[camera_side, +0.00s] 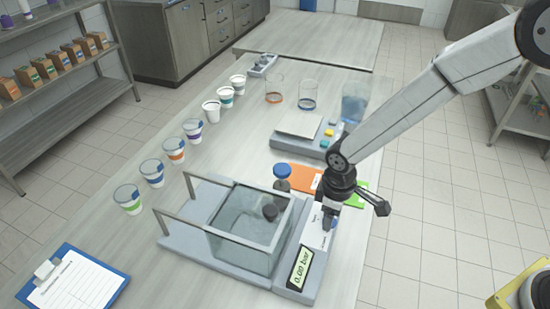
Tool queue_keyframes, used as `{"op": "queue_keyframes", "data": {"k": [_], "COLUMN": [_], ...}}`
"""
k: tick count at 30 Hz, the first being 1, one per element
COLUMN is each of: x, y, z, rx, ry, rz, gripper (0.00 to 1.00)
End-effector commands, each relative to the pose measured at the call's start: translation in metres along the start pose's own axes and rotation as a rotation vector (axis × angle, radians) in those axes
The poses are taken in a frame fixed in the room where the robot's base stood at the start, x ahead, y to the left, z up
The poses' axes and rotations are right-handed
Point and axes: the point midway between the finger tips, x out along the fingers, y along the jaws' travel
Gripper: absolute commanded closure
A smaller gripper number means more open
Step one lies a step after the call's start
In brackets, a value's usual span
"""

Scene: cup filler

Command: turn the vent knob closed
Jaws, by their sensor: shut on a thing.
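The vacuum station with its glass-walled chamber (240,238) stands at the front of the table. A grey control strip (314,240) runs along its right side, with a display (300,268) reading 0.00 bar. My gripper (328,222) points down onto this strip and is shut at a small fitting there, which I take to be the vent knob. The fingers hide most of the knob, and its turned angle cannot be told. A dark round piece (270,211) shows at the chamber's back right.
A row of cups (176,152) runs along the table's left. Behind my gripper are a blue-capped piece (282,172), orange (298,178) and green (356,200) flat pieces, and a scale (299,124). A clipboard (75,283) lies front left.

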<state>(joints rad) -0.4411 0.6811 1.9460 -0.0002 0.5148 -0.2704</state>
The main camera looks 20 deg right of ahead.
Motion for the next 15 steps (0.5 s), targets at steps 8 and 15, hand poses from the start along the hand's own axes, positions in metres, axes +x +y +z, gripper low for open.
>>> {"op": "queue_keyframes", "data": {"k": [8,15], "x": [0.0003,0.0003], "y": [0.0002,0.0002], "z": [-0.0005,-0.0004], "rx": [-0.082,-0.093], "ry": [0.002,0.002], "rz": [0.001,0.001], "gripper": [0.91,0.91]}}
